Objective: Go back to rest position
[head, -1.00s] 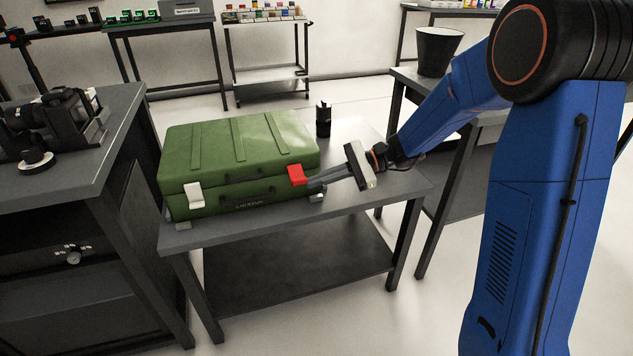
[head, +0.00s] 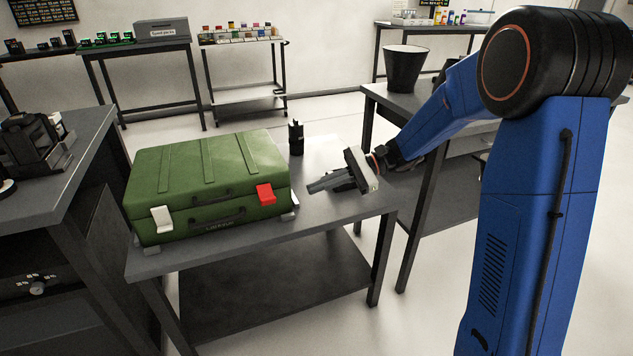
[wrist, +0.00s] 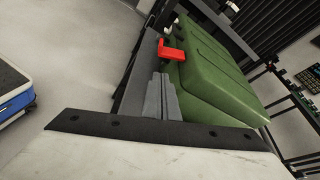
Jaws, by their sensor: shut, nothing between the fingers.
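My gripper (head: 318,185) is shut and empty. It is at the right of a closed green case (head: 205,180), apart from it, above the right part of the grey table (head: 345,205). The case has a red latch (head: 266,194) and a white latch (head: 161,219) on its front. In the wrist view my gripper's fingers (wrist: 161,98) lie together, with the red latch (wrist: 172,51) beyond their tips and the green case (wrist: 215,85) to the right.
A small black bottle (head: 296,139) stands behind the case. A black bucket (head: 406,68) stands on a table at the right. A dark bench (head: 80,140) is at the left. Floor shows between the tables.

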